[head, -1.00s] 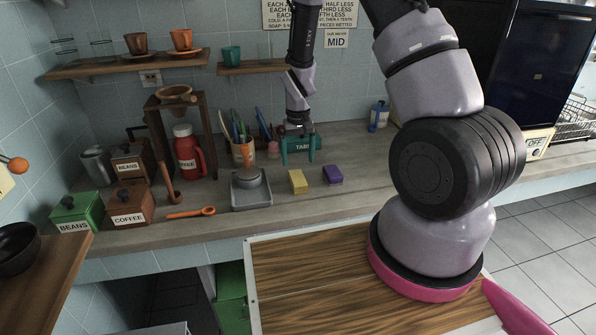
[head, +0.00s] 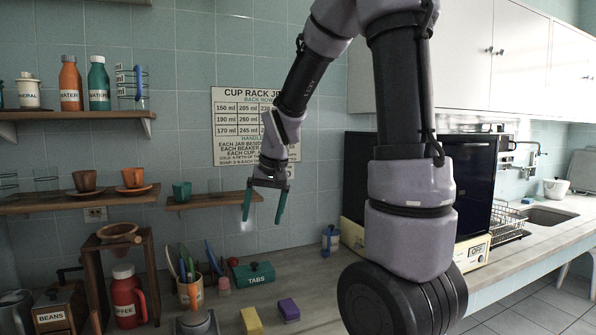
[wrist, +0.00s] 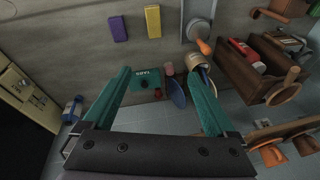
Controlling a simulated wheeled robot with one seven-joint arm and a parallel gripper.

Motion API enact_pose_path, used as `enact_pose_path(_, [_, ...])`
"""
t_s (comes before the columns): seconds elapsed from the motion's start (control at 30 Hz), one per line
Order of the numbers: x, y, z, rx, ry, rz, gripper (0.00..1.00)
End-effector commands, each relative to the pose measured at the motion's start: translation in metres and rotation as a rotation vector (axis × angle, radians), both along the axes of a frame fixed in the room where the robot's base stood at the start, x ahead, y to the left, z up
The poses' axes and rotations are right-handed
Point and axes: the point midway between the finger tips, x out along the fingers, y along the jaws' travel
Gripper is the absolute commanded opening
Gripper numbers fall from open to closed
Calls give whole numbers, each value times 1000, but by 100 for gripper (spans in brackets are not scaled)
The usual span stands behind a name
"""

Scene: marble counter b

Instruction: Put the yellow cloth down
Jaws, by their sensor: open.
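The yellow cloth (head: 251,320) looks like a small flat-sided block and lies on the grey counter, near the bottom of the head view. It also shows at the top of the wrist view (wrist: 153,21). My gripper (head: 263,215) is open, its two teal fingers apart with nothing between them. It hangs in the air in front of the tiled wall, well above the counter and apart from the cloth. In the wrist view my gripper (wrist: 158,75) frames the teal TABS box (wrist: 147,78) below.
The purple block (head: 289,310) lies right of the cloth. The TABS box (head: 254,273) stands behind them. A cup of utensils (head: 190,294), a red coffee flask (head: 127,296) and a grey scale-like item (head: 194,322) are left. A small shelf (head: 215,200) is close beside my gripper.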

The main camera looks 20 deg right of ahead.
Motion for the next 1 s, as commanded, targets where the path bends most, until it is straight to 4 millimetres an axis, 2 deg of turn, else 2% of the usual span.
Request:
enact_pose_path(0.03, [-14, -5, 25, 17, -40, -22, 91])
enact_pose_path(0.2, [-65, -17, 81, 63, -143, -80, 91])
enact_pose_path(0.3, [-97, -22, 106, 84, -202, -112, 91])
enact_pose_path(0.4, [-126, -25, 122, 102, -252, -138, 91])
enact_pose_path(0.5, [-148, -27, 131, 113, -291, -157, 91])
enact_pose_path(0.63, [-164, -27, 136, 121, -318, -171, 91])
enact_pose_path(1.0, [-168, -27, 137, 124, -324, -175, 91])
